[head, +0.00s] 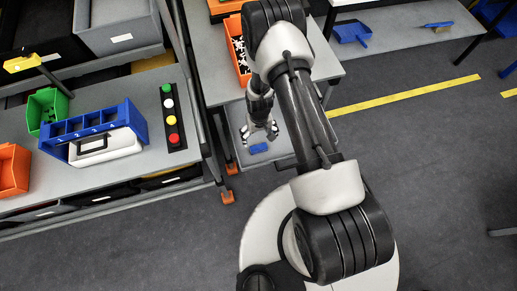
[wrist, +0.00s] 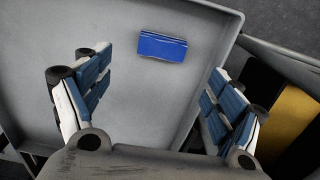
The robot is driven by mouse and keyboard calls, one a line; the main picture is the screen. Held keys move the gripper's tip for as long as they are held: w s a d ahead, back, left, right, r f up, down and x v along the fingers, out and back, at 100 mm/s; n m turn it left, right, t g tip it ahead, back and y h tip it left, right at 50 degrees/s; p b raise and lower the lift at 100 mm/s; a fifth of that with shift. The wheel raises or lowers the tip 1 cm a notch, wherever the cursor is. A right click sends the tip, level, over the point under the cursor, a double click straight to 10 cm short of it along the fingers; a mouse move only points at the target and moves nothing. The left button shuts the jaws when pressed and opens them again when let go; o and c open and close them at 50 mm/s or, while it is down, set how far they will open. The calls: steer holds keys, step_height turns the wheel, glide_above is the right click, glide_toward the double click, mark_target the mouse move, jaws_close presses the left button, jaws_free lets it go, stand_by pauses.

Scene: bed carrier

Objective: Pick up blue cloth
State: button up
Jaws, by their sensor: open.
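My gripper (head: 262,132) is above the surface, close to the cloth in the head view. In the wrist view my gripper (wrist: 152,98) is open, its two padded fingers spread left and right. The cloth lies beyond the fingertips, between their lines, and is not touched.
The surface has a raised rim (wrist: 215,75). The cart's upper shelf carries an orange bin (head: 238,52) with dark items. Left is a workbench with a blue numbered rack (head: 95,126), a green bin (head: 46,108) and a button panel (head: 172,118). Open floor (head: 440,170) lies right.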

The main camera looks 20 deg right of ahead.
mark_target(258, 147)
step_height(258, 147, down, 9)
steer(key=shift+a+r+b, duration=0.1)
steer(key=shift+a+b, duration=0.05)
steer(key=shift+b, duration=1.1)
steer(key=shift+c, duration=0.2)
steer(key=c, duration=0.9)
steer(key=shift+r, duration=0.1)
step_height(258, 147, up, 20)
steer(key=p, duration=0.5)
steer(key=shift+s, duration=0.1)
